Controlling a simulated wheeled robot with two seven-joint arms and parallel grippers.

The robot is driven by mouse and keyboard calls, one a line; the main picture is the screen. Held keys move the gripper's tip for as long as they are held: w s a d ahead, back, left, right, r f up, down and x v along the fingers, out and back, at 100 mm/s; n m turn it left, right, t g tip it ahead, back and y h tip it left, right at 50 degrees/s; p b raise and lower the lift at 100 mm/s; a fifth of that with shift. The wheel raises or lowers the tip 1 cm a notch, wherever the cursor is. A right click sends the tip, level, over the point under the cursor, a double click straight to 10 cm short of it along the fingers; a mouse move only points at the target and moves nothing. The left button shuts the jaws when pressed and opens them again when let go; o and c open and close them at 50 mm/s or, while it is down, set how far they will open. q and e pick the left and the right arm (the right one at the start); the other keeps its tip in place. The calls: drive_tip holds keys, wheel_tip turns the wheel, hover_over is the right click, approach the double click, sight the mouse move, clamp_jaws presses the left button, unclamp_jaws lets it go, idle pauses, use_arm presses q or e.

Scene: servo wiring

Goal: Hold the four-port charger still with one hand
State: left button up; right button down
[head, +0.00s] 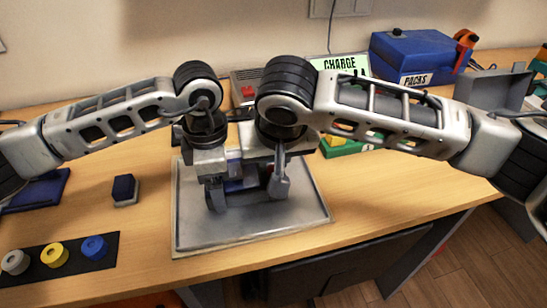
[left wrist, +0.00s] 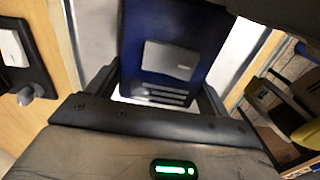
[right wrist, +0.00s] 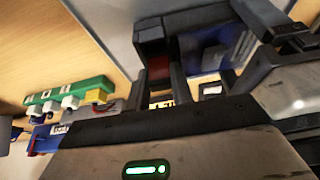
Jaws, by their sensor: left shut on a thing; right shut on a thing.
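The charger (left wrist: 172,30), a dark blue box with a grey label and slots, fills the middle of the left wrist view. It shows partly in the head view (head: 238,184), over the grey tray (head: 190,228), largely hidden by my grippers. My left gripper (left wrist: 155,88) is shut on it, one finger on each side. My right gripper (head: 280,186) is beside it on the right. In the right wrist view its fingers are shut on a small dark block with a red side (right wrist: 153,62), right next to the charger's blue body (right wrist: 215,50). Whether block and charger touch is unclear.
A blue packs box (head: 410,58) and charge sign (head: 343,66) stand behind.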

drive_tip(key=shift+r, duration=1.5)
drive_tip(key=shift+r, duration=1.95)
use_arm(q)
drive_tip(key=o, duration=1.1)
wheel_tip(320, 180, up, 12)
drive_tip(key=shift+s, duration=0.1)
use_arm(e)
drive_tip(key=shift+f, duration=0.1)
